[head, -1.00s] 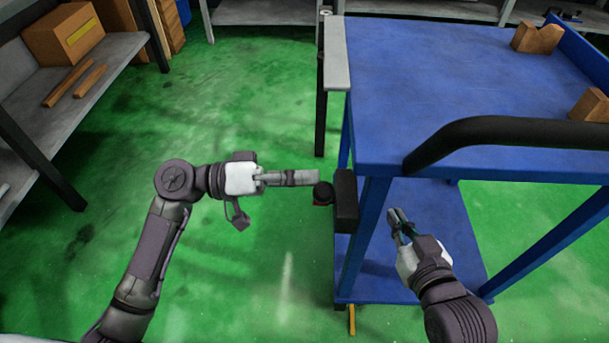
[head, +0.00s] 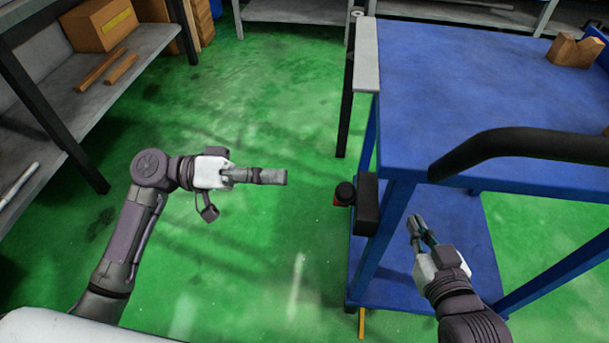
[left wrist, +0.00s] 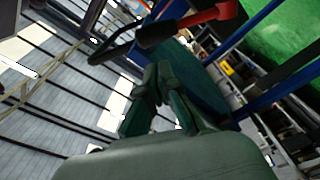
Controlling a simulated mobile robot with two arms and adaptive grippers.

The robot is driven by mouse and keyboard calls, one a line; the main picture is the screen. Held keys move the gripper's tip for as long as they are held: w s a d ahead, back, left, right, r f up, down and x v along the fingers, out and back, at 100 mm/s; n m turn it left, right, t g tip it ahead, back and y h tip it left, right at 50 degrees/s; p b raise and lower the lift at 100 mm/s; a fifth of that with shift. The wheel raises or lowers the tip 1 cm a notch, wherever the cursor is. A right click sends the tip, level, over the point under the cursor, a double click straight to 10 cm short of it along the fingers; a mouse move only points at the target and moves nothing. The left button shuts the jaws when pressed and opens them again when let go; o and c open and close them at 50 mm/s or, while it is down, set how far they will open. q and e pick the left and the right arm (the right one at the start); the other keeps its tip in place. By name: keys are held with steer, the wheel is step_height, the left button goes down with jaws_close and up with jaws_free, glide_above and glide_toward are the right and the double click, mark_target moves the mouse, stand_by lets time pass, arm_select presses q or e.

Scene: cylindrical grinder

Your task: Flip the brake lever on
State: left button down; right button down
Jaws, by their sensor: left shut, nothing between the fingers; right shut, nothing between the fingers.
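A lever with a black grip (head: 345,190) and a little red below it sticks out by a black block (head: 367,205) on the blue cart's near left corner. In the left wrist view a red arm (left wrist: 212,15) with a black grip (left wrist: 156,33) shows beyond the fingers; it looks like the same lever. My left gripper (head: 285,177) is shut and empty, left of the lever with a clear gap, pointing right towards it. My right gripper (head: 414,226) is shut and empty, right of the near left leg of the cart.
The blue cart (head: 480,85) has a black push handle (head: 520,145) at its near edge. A yellow strip (head: 362,323) shows low at its near left foot. A shelf (head: 150,55) with boxes stands at the left. Green floor between them is clear.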

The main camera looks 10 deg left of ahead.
arm_select(q)
steer(key=shift+a, duration=1.45)
steer(key=shift+f, duration=0.1)
